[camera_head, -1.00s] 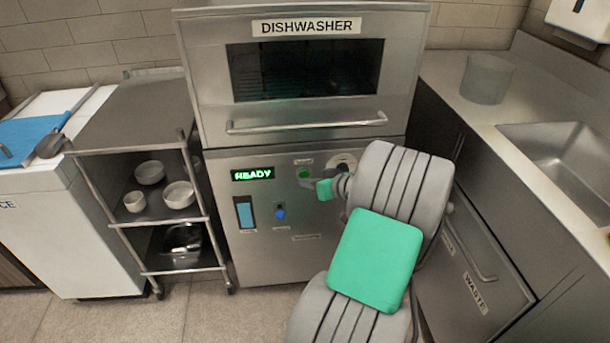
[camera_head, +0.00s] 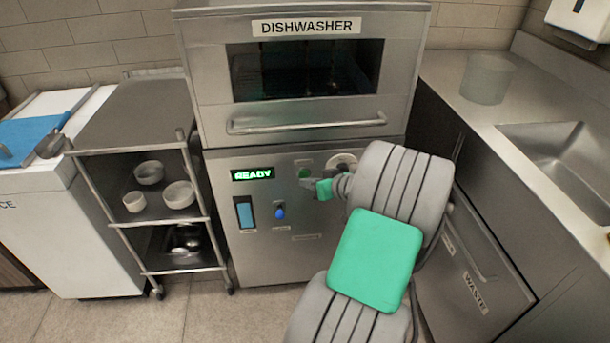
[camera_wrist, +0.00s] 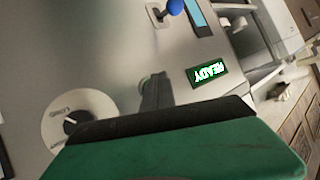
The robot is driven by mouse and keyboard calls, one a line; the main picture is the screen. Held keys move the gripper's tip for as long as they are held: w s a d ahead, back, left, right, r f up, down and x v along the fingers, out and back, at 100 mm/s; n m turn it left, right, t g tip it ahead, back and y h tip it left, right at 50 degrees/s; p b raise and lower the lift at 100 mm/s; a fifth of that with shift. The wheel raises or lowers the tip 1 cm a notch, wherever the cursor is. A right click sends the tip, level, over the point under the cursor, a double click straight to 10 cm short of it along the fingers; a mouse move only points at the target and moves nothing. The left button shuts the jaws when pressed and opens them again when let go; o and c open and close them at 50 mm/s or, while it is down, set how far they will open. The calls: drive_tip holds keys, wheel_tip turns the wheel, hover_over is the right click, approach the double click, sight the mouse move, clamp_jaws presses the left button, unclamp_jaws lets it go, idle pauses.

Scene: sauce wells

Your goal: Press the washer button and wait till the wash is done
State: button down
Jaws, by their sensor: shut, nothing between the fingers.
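The dishwasher (camera_head: 222,117) stands ahead, its hood down. Its display (camera_head: 252,174) reads READY in green and also shows in the wrist view (camera_wrist: 207,73). A small green button (camera_head: 304,172) sits on the front panel, right of the display. My gripper (camera_head: 306,184) is shut and empty, its tip right at the green button. I cannot tell whether it touches or presses it.
A round dial (camera_wrist: 80,115) is beside my fingers. A blue knob (camera_head: 280,212) sits lower on the panel. A cart (camera_head: 150,222) with bowls stands left; a counter with a sink (camera_head: 560,165) and a clear tub (camera_head: 487,78) is right.

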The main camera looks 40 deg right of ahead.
drive_tip(key=shift+w, duration=0.1)
drive_tip(key=shift+w+d, duration=0.25)
drive_tip(key=shift+w, duration=0.1)
drive_tip(key=shift+w+d+b, duration=0.25)
drive_tip(key=shift+w+b, duration=0.1)
drive_tip(key=shift+b, duration=0.1)
idle(0.7)
idle(0.3)
drive_tip(key=shift+s+a, duration=0.5)
drive_tip(key=shift+s, duration=0.2)
drive_tip(key=s+a, duration=0.2)
drive_tip(key=s, duration=0.2)
drive_tip(key=shift+s+a, duration=0.1)
drive_tip(key=shift+a, duration=0.3)
idle(0.3)
